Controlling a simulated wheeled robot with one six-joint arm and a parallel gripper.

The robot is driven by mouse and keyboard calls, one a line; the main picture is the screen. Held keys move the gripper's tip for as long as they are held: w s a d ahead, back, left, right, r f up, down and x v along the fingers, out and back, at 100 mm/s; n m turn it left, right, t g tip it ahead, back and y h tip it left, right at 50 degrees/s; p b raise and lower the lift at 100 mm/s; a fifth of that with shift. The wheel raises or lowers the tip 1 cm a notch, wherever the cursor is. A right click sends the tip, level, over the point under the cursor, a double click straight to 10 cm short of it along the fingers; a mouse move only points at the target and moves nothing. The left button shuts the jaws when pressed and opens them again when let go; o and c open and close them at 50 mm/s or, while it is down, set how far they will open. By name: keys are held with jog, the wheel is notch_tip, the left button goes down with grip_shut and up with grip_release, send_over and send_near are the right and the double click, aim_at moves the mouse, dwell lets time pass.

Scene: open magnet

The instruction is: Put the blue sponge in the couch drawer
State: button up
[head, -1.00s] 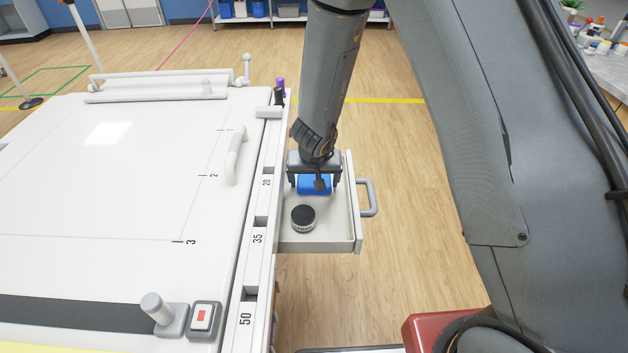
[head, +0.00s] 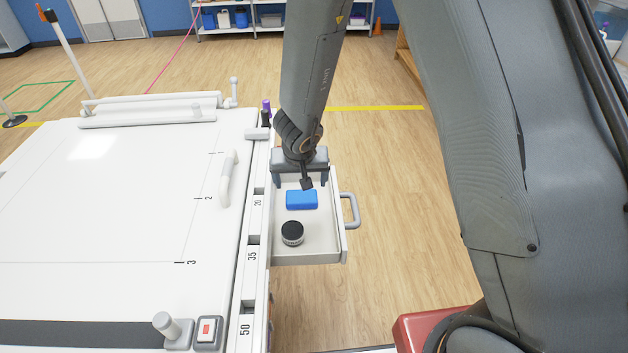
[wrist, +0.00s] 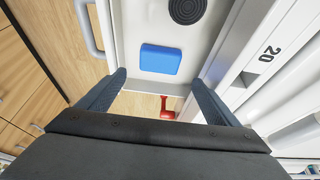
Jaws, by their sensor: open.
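The blue sponge (head: 301,200) lies flat in the open couch drawer (head: 320,247), toward its far end. It also shows in the wrist view (wrist: 160,59), lying on the drawer floor in front of my fingers and apart from them. My gripper (head: 300,183) is open and empty, above the far end of the drawer and just beyond the sponge. In the wrist view its two fingers (wrist: 158,90) are spread wide to either side. The drawer is pulled out from the couch's right side, with its grey handle (head: 351,210) on the right.
A black-topped round knob-like item (head: 292,233) lies in the drawer, nearer than the sponge. The white couch top (head: 100,200) fills the left, with a side rail carrying numbers. Wood floor is free right of the drawer. A shelf (head: 270,20) stands far back.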

jog(key=s+d+r+g+y, duration=0.1)
jog(key=s+d+r, duration=0.2)
jog(key=r, duration=0.2)
jog(key=s+d+r+y, duration=0.1)
jog(key=s+d+r, duration=0.2)
jog(key=d+r, duration=0.15)
jog(key=s+d+r+g+h, duration=0.1)
jog(key=s+d+r, duration=0.3)
jog(key=s+d, duration=0.5)
jog(key=s+g, duration=0.1)
jog(key=s, duration=0.2)
jog(key=shift+d+h, duration=0.4)
jog(key=shift+s+r, duration=0.1)
